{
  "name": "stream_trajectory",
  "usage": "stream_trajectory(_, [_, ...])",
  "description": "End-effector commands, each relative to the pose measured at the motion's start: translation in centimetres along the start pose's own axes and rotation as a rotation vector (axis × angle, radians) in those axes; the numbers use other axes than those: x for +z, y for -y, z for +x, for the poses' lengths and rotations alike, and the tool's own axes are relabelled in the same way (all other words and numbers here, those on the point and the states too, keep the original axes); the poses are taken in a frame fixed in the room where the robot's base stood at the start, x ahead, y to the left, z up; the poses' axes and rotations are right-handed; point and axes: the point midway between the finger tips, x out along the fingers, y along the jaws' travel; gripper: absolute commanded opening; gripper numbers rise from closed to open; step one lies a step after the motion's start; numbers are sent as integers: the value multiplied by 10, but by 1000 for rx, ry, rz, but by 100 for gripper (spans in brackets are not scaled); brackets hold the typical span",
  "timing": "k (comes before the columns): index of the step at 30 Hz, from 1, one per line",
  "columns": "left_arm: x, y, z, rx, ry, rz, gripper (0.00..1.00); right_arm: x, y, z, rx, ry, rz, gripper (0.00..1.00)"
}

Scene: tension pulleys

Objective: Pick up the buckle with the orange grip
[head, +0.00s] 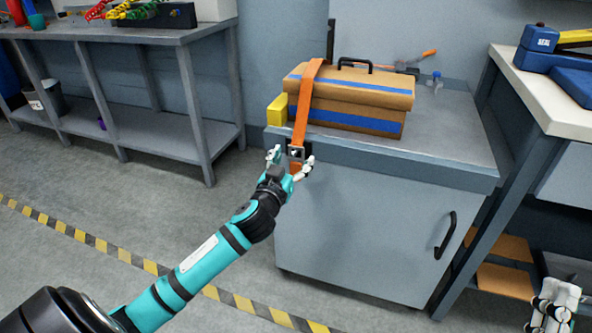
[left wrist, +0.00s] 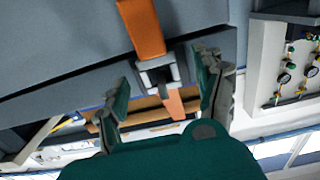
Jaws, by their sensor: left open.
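The buckle (head: 296,152) is a dark frame with a pale centre on an orange strap (head: 303,105). The strap runs over a tan toolbox (head: 345,98) and hangs over the cabinet's front edge. In the left wrist view the buckle (left wrist: 158,75) has orange strap above it and a short orange piece (left wrist: 174,104) below. My left gripper (head: 290,164) is open at the buckle, one finger on each side. In the left wrist view its fingers (left wrist: 163,92) stand apart with visible gaps to the buckle. My right gripper (head: 554,305) is partly in view at the bottom right.
The toolbox stands on a grey cabinet (head: 365,215) with a black door handle. A yellow block (head: 278,109) is left of the toolbox. An orange-handled tool (head: 415,60) lies behind it. A white-topped bench (head: 560,105) stands right, a grey workbench (head: 120,38) left.

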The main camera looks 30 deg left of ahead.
Motion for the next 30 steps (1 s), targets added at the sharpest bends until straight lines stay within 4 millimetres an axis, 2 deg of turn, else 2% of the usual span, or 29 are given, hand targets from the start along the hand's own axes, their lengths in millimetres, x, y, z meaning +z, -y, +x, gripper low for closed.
stream_trajectory(4, [1,0,13,0,1,0,69,-12,2,-2,-3,-76,5,40])
stream_trajectory(11, [2,0,14,0,3,-1,69,-15,2,-2,-3,-86,5,40])
stream_trajectory(25, [2,0,13,0,2,-1,9,-14,2,-2,-3,-83,5,40])
stream_trajectory(30, [1,0,13,0,2,-1,9,-14,2,-2,-3,-83,5,40])
